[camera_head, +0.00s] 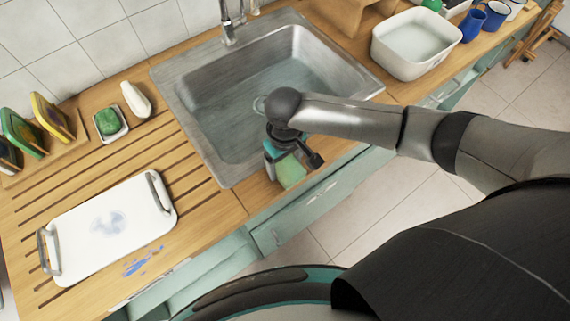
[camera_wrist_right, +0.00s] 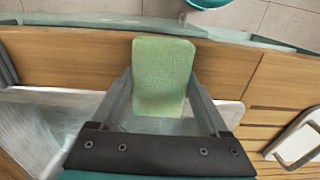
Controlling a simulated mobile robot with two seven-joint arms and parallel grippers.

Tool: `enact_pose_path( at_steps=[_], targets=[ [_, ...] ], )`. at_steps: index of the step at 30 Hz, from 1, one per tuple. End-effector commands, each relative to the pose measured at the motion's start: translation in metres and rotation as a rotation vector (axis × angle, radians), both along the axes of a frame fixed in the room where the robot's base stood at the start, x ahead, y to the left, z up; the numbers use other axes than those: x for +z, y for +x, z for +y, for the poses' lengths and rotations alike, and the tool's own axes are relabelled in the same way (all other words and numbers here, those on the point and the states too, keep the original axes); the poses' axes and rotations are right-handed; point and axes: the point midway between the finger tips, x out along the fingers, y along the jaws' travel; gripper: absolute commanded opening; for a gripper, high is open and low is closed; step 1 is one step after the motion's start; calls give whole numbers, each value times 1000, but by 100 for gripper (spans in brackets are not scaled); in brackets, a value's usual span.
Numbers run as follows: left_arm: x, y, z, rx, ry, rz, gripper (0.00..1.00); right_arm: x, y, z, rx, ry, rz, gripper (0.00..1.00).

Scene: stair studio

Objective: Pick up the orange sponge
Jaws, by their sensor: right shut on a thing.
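My right gripper (camera_head: 294,158) is shut on a light green sponge (camera_head: 290,171), over the counter's front edge by the sink. In the right wrist view the sponge (camera_wrist_right: 163,75) sits between the two fingers (camera_wrist_right: 160,98), its broad face toward the camera. No plainly orange sponge shows. A rack at the far left holds several upright sponges, among them a green one with a yellow edge (camera_head: 22,133) and a yellowish one (camera_head: 50,116). My left gripper is out of view.
The metal sink (camera_head: 185,110) lies behind my right gripper. A white tray (camera_head: 75,240) with handles lies on the left counter beside blue smears (camera_head: 140,262). A small dish holds a green scrubber (camera_head: 107,121). A white tub (camera_head: 390,57) stands right of the sink.

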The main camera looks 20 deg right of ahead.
Motion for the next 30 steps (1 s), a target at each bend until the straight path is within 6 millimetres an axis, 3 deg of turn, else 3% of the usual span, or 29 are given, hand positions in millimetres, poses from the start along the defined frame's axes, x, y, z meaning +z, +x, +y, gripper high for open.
enact_pose_path(
  at_steps=[4,6,12,17,22,30],
  targets=[
    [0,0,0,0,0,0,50,0,0,0,0,0,0,27],
    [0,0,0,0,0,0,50,0,0,0,0,0,0,19],
    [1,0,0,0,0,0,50,3,0,0,0,0,-1,19],
    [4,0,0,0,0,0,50,16,1,0,0,2,-2,19],
    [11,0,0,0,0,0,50,50,1,0,1,2,-3,19],
    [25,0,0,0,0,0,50,131,1,1,2,3,-5,19]
  ],
)
